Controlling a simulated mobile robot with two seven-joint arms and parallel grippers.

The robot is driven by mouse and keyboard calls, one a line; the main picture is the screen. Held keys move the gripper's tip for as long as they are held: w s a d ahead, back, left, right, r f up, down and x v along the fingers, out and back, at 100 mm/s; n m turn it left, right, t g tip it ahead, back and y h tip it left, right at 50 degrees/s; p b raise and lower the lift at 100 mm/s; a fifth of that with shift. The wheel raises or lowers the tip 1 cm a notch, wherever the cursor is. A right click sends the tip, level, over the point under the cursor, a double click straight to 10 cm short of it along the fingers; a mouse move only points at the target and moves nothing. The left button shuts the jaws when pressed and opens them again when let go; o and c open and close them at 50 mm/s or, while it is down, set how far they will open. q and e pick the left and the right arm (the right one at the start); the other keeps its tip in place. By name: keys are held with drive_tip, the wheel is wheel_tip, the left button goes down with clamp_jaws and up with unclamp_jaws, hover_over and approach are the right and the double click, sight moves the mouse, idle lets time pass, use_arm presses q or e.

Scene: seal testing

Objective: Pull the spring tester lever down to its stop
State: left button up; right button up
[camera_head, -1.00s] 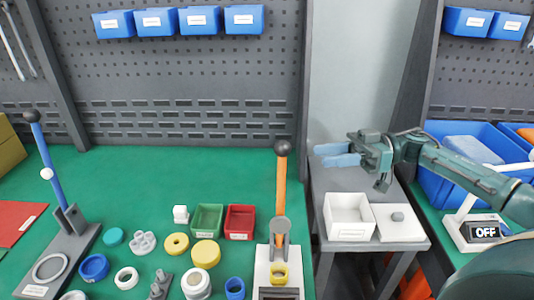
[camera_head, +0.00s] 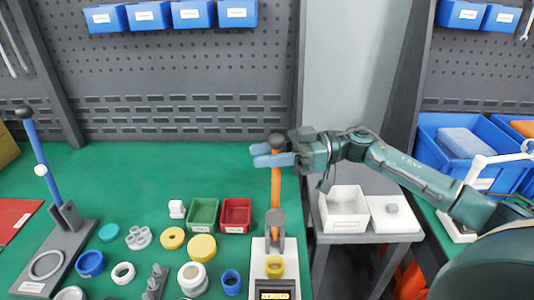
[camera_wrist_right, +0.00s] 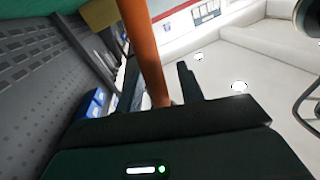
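The spring tester (camera_head: 258,251) stands on the bench at centre, with a yellow ring (camera_head: 274,266) on it and a display (camera_head: 273,295) that seems to read "ZEROED". Its orange lever (camera_head: 275,190) is upright with a dark ball knob (camera_head: 277,139) on top. My right gripper (camera_head: 272,155) is at the lever just below the knob, its blue fingers pointing left. In the right wrist view the orange lever (camera_wrist_right: 147,55) runs between the two fingers, with a gap visible on the right side, so the gripper looks open around it. My left gripper is not in view.
A second device with a blue lever (camera_head: 41,155) stands at far left. Green (camera_head: 204,214) and red (camera_head: 235,215) trays and several loose rings and parts lie left of the tester. A white box (camera_head: 344,210) sits on a side table at right. A pegboard wall is behind.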

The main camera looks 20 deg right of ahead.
drive_tip(key=shift+c, duration=0.4)
clamp_jaws()
